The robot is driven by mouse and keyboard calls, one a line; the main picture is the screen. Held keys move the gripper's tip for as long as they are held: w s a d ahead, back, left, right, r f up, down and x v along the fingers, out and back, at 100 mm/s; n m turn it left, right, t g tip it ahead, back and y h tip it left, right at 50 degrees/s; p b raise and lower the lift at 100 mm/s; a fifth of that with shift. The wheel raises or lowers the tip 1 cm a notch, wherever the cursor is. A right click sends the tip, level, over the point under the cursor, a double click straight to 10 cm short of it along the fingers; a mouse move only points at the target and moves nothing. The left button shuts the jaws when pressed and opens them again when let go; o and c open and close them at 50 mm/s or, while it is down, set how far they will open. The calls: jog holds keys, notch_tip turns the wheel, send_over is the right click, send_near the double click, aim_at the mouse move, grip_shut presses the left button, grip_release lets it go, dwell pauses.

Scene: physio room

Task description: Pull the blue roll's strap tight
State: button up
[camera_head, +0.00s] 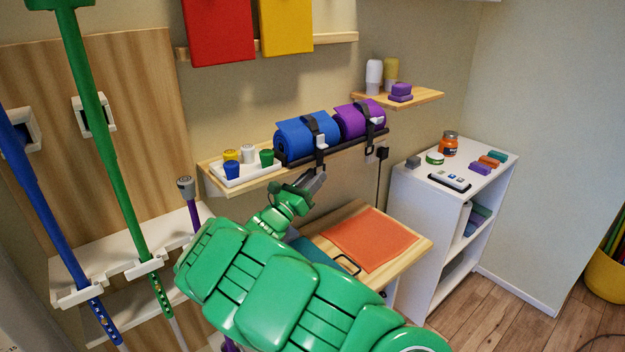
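The blue roll (293,140) lies on a dark rack on the wooden wall shelf, left of the purple roll (350,122). A black strap (311,123) goes over the blue roll, with a light grey buckle (321,142) at its front. The strap's tail hangs below the buckle, over the shelf front. My green arm reaches up from below, and my gripper (315,181) has its dark fingers just under the hanging tail. Whether the fingers touch or hold the tail is too small to tell.
A white tray (250,176) with several small cups stands left of the blue roll. The purple roll has its own hanging strap (370,128). Below are a wooden top with an orange mat (370,238) and a white cabinet (412,212). Green and blue poles stand at left.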

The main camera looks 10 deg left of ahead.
grip_shut()
jog(key=shift+a, duration=0.1)
dwell(1.3)
